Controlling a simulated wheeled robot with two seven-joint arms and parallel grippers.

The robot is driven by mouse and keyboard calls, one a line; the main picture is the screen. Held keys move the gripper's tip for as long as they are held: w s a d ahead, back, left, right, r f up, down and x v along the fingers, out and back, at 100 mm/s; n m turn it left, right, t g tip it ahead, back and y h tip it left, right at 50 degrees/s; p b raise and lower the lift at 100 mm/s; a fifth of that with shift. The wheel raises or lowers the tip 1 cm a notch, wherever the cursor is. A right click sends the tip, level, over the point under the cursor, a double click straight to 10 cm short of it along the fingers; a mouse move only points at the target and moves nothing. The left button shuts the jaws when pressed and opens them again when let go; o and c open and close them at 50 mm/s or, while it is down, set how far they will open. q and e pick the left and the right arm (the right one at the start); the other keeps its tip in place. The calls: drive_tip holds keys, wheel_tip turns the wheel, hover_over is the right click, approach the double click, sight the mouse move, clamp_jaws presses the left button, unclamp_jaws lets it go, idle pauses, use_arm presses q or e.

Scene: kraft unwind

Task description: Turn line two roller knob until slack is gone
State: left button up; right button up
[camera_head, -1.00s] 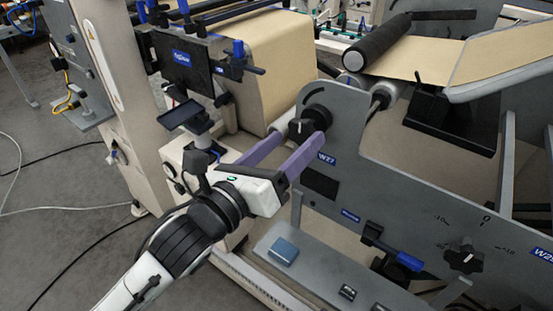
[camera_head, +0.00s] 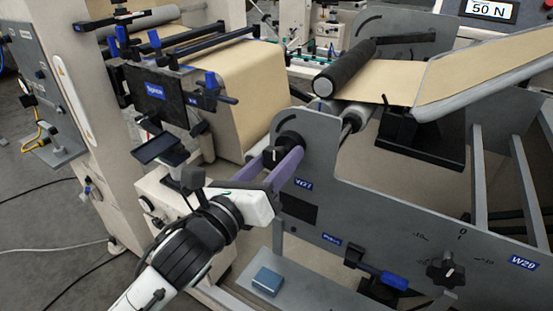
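A black knob (camera_head: 274,157) with a white pointer mark sits on the grey side plate (camera_head: 327,140), beside a blue label that seems to read W21. My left gripper (camera_head: 281,158) reaches it from the front left, with its two purple fingers one on each side of the knob. The fingers look closed against it, though the right finger hides part of the knob. My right gripper is not in view.
A second black knob (camera_head: 445,271) with a printed scale is at lower right by the W29 label. A blue-handled lever (camera_head: 393,280) and a blue block (camera_head: 267,281) sit low in front. A display (camera_head: 490,10) reads 50 N.

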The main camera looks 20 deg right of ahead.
use_arm(q)
drive_tip(key=shift+r+m+p, duration=0.1)
drive_tip(key=shift+m+p, duration=0.3)
drive_tip(key=shift+m, duration=1.3)
drive_tip(key=shift+m+p, duration=0.65)
drive_tip(key=shift+m, duration=0.85)
drive_tip(key=shift+m+p, duration=0.8)
drive_tip(key=shift+m, duration=0.8)
drive_tip(key=o, duration=1)
